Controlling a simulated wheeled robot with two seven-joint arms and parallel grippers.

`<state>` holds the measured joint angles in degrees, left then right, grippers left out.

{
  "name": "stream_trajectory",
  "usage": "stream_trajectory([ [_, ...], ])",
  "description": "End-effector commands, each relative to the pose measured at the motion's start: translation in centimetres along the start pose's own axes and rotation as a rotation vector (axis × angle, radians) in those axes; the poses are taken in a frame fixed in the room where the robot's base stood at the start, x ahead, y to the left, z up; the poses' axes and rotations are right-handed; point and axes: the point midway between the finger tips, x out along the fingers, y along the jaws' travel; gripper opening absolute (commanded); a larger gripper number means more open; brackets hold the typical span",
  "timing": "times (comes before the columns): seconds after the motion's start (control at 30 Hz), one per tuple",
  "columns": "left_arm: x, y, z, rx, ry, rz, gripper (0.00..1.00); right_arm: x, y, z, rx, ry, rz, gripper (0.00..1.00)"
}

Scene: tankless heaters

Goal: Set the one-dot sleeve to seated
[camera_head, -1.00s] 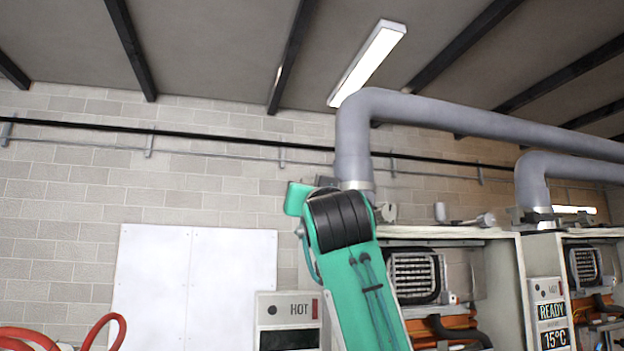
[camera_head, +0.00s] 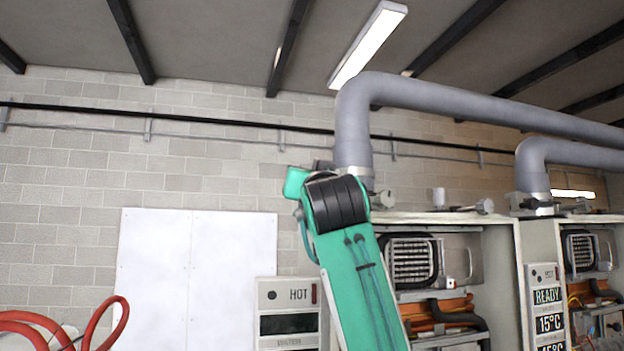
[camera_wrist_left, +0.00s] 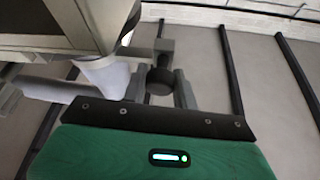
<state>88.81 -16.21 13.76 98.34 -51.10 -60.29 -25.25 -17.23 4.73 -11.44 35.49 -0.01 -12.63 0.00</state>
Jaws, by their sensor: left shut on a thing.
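My left gripper (camera_wrist_left: 160,88) is shut on a dark round knob (camera_wrist_left: 160,80) that sits between its two grey fingers in the left wrist view. The knob joins a grey bracket beside a pale pipe. In the head view my left arm reaches up to the base of the near grey flue pipe (camera_head: 352,125). A metal sleeve (camera_head: 364,182) shows there, partly covered by my wrist. Its dot marking is not visible, and I cannot tell its setting. A second metal sleeve (camera_head: 540,205) is at the foot of the right pipe. My right gripper is not in view.
The open heater cabinet (camera_head: 500,270) stands right of my arm, with a coil and pipes inside. A HOT panel (camera_head: 288,325) is left of it, and a READY 15°C panel (camera_head: 547,315) to the right. Red hoses (camera_head: 105,320) lie lower left. The white wall board (camera_head: 195,275) is clear.

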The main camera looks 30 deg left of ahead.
Motion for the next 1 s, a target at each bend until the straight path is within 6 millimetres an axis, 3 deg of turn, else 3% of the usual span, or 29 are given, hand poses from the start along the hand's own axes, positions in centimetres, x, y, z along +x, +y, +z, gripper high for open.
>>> stream_trajectory([
  [0.3,-1.3,0.6,3.3,0.000,-0.001,0.000,0.00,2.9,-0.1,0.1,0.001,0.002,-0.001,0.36],
  [0.67,-1.3,0.7,3.7,0.001,-0.009,0.002,0.00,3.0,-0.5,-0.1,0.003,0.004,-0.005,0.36],
  [0.7,-1.3,0.7,3.7,0.001,-0.010,0.002,0.34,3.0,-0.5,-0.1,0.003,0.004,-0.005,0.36],
  [0.77,-1.3,0.7,3.7,0.001,-0.009,0.002,0.46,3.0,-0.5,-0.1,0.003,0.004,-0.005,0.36],
  [0.8,-1.3,0.7,3.7,0.001,-0.008,0.002,0.50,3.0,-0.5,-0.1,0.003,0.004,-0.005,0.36],
  [1.0,-1.3,0.6,3.5,0.001,-0.004,0.001,0.50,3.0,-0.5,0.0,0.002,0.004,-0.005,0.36],
])
